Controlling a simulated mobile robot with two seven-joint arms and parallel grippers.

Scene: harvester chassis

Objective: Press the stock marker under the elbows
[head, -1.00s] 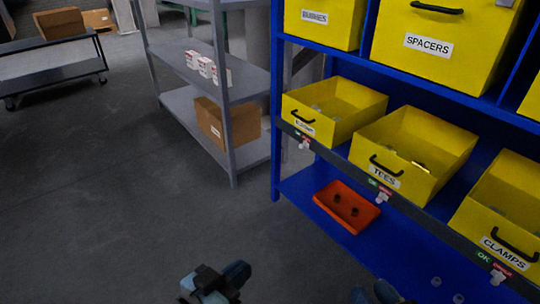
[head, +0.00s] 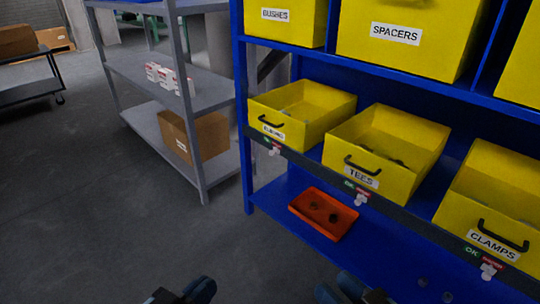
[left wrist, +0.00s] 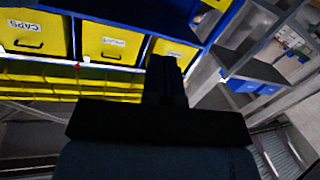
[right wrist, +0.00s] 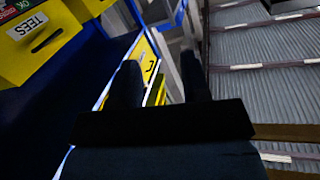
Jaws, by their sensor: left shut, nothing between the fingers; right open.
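The elbows bin (head: 305,110) is a yellow open box at the left end of the middle shelf of the blue rack. Its label is small and blurred. The stock marker (head: 273,150) under it is a small pale tab on the dark shelf edge; its setting is too small to read. My left gripper (head: 188,292) is at the bottom of the head view, below and left of the marker and apart from it. In the left wrist view its fingers (left wrist: 165,75) are together and empty. My right gripper (head: 350,292) is low and right of it; in the right wrist view its fingers (right wrist: 160,82) are apart and empty.
The tees bin (head: 390,150) and clamps bin (head: 490,205) stand to the right, with similar markers below. An orange tray (head: 323,213) with dark parts lies on the lower blue shelf. A grey rack (head: 200,145) stands at left. The floor in front is clear.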

